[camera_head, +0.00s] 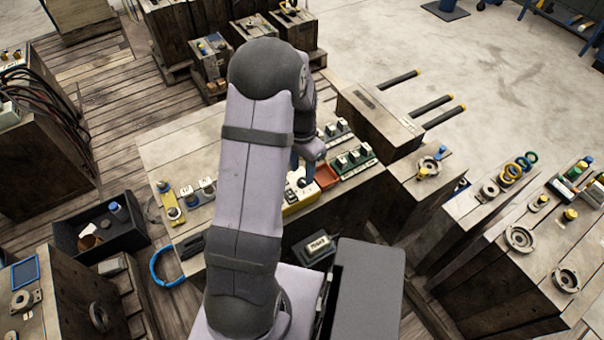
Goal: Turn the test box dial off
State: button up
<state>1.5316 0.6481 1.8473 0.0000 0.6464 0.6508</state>
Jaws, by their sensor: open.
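A yellow box (300,203) with a pale top, likely the test box, stands near the front edge of the wooden bench, just right of my arm. A small dark knob-like part (303,183) shows on its top; I cannot tell its setting. My gripper (308,162) hangs over the back of this box, pointing down, and is open. The fingertips are small and partly hidden by my arm, so I cannot tell whether they touch the knob. My arm also hides part of the bench to the left of the box.
A red tray (327,177) and green racks with pale blocks (357,162) stand close on the right. A yellow strip with knobs (169,204) lies at the bench's left end. A black bin (97,243) and a blue ring (154,268) are further left. Bare bench (185,150) shows behind.

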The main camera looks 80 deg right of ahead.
aim_at(302, 180)
jog(key=shift+f, duration=1.6)
jog(key=shift+c, duration=0.2)
grip_shut()
